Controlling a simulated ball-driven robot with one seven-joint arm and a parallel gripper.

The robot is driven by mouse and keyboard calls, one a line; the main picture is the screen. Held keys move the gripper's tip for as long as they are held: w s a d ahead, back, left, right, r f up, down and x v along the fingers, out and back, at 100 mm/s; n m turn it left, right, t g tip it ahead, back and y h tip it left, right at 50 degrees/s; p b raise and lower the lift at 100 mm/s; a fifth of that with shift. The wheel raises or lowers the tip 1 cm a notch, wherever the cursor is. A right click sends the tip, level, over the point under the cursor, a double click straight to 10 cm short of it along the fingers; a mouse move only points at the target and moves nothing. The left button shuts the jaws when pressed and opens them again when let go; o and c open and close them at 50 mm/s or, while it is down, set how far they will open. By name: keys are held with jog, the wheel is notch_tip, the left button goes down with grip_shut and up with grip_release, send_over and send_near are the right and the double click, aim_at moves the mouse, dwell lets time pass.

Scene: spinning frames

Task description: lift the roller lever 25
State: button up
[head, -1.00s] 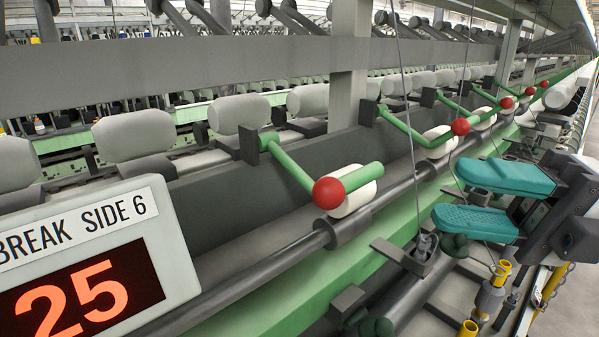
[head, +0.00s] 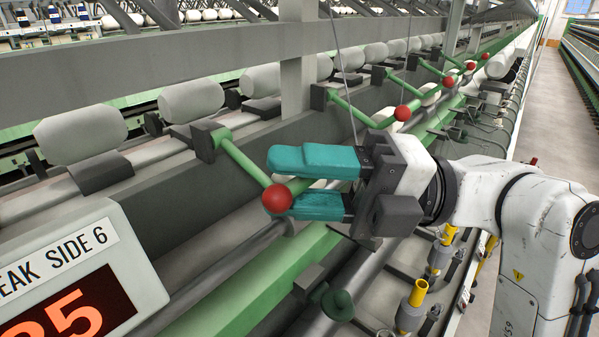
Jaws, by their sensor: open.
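The roller lever for position 25 is a green bar with a red ball (head: 277,198) at its near end, in the middle of the head view. Its arm (head: 243,160) runs back and up to a dark bracket on the frame. My gripper (head: 292,182) has two teal fingers and comes in from the right, with its tips at the ball. The fingers are apart, one higher and one lower, and the lower tip overlaps the ball in the picture. I cannot tell whether they touch. The roller and crossbar behind the fingers are mostly hidden.
A display (head: 74,277) reading "BREAK SIDE 6" and 25, partly cut off, stands at the lower left. More red-balled levers, such as one (head: 403,113), recede along the frame. A thin wire hangs behind my gripper. Yellow-topped spindles (head: 418,292) stand below. A clear aisle lies at the right.

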grip_shut()
dwell(0.5)
jog(key=shift+r, duration=0.1)
jog(key=shift+r+m+h, duration=0.3)
jog(key=shift+r, duration=0.25)
jog(key=w+a+r+m+h, duration=0.1)
jog(key=w+a+r, duration=0.1)
jog(key=r, duration=0.3)
jog(key=w+a+r+m+h, duration=0.2)
jog(key=a+r, duration=0.2)
jog(key=r, duration=0.2)
jog(key=shift+w+t+p, duration=0.3)
jog(key=shift+w+p, duration=0.1)
jog(key=shift+p, duration=0.05)
jog(key=shift+r, duration=0.1)
